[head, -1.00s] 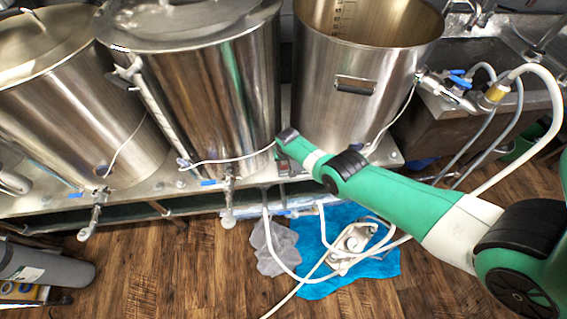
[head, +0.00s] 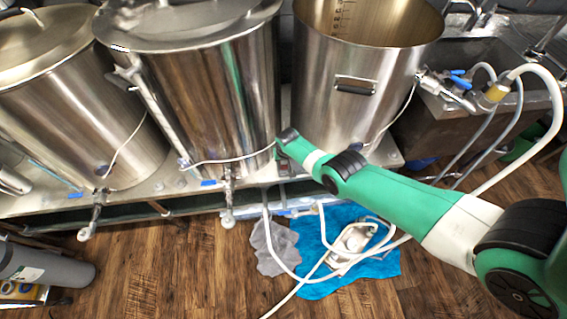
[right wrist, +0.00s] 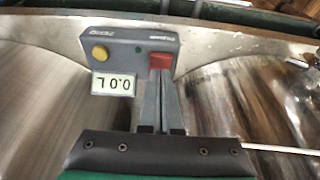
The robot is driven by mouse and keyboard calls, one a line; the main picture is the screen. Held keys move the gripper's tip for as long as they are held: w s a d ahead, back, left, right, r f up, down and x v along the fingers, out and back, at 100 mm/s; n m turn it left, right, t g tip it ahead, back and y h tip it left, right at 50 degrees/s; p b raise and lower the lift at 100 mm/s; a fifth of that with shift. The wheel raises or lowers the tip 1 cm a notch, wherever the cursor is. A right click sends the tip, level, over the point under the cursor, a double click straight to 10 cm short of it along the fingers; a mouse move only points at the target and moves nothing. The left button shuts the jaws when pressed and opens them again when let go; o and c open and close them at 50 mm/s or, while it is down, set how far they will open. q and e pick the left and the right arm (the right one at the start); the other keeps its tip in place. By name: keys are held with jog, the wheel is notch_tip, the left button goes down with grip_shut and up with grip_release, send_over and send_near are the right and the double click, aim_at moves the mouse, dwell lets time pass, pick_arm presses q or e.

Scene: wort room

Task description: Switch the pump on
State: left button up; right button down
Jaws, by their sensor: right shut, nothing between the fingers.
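A grey control box (right wrist: 130,47) shows upside down in the right wrist view. It has a yellow round button (right wrist: 99,54), a red switch (right wrist: 160,61) and a small display (right wrist: 113,83) reading 0.0 L. My right gripper (right wrist: 161,76) is shut and empty, its fingertips at the red switch and partly covering it. I cannot tell whether they press it. In the head view my right arm reaches in from the right, and its fingers are hidden. What looks like the pump (head: 350,243) lies on a blue cloth (head: 312,262) on the floor. My left gripper is not in view.
Three steel kettles, left (head: 75,115), middle (head: 215,95) and right (head: 350,100), stand on a metal bench. Valves stick out in front. White hoses (head: 290,268) run across the floor. A sink (head: 430,135) is at right. The wooden floor (head: 180,270) is mostly clear.

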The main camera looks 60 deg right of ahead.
aim_at(284, 167)
jog(key=shift+f, duration=0.1)
jog(key=shift+f+b, duration=0.75)
jog(key=shift+b, duration=0.1)
notch_tip(284, 167, up, 6)
jog(key=p, duration=0.6)
jog(key=shift+r, duration=0.15)
